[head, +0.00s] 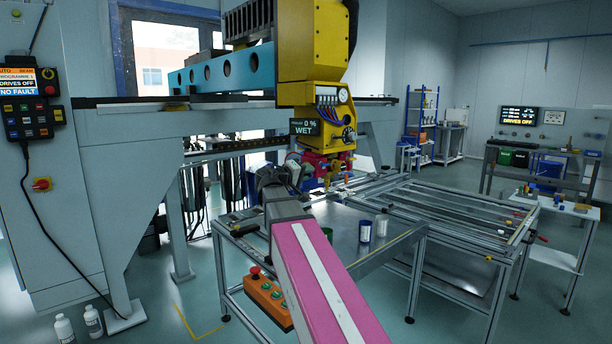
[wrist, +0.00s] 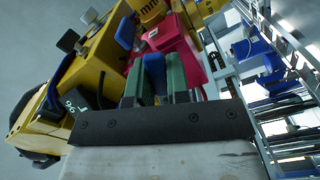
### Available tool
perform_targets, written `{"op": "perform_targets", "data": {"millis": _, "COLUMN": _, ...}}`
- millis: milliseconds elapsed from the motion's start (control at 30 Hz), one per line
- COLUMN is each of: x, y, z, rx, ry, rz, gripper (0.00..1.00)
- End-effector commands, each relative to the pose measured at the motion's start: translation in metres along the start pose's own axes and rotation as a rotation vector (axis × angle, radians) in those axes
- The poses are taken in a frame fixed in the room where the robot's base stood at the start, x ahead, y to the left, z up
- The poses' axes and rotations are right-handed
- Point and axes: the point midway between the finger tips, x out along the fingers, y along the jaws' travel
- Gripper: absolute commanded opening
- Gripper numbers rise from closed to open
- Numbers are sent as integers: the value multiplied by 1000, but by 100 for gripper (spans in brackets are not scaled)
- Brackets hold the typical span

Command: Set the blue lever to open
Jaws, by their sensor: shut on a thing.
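My gripper (wrist: 155,75) has green fingers and reaches up to a yellow and magenta fixture. The fingers are shut on a blue piece (wrist: 154,64), which looks like the blue lever. Its lower part is hidden between the fingers, and I cannot tell its set position. The magenta block (wrist: 182,40) is right behind the fingertips. In the head view my gripper is at the magenta block (head: 320,168) below the yellow head (head: 318,100), and the lever cannot be made out there.
Another blue part (wrist: 125,34) is just left of the fingers on the yellow body (wrist: 100,55). Dark knobs stick out at the upper left.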

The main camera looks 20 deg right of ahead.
Motion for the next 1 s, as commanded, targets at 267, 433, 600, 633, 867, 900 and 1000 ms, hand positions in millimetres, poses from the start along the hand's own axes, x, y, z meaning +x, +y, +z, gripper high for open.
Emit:
{"op": "perform_targets", "data": {"millis": 267, "x": 0, "y": 8, "z": -1, "rx": -224, "ry": 0, "rz": 0, "gripper": 0}}
{"op": "perform_targets", "data": {"millis": 433, "x": 0, "y": 12, "z": -2, "rx": -323, "ry": 0, "rz": 0, "gripper": 0}}
{"op": "perform_targets", "data": {"millis": 600, "x": 0, "y": 14, "z": -3, "rx": -385, "ry": 0, "rz": 0, "gripper": 0}}
{"op": "perform_targets", "data": {"millis": 633, "x": 0, "y": 14, "z": -3, "rx": -393, "ry": 0, "rz": 0, "gripper": 0}}
{"op": "perform_targets", "data": {"millis": 867, "x": 0, "y": 15, "z": -3, "rx": -424, "ry": 0, "rz": 0, "gripper": 0}}
{"op": "perform_targets", "data": {"millis": 900, "x": 0, "y": 15, "z": -3, "rx": -425, "ry": 0, "rz": 0, "gripper": 0}}
{"op": "perform_targets", "data": {"millis": 1000, "x": 0, "y": 15, "z": -3, "rx": -427, "ry": 0, "rz": 0, "gripper": 0}}
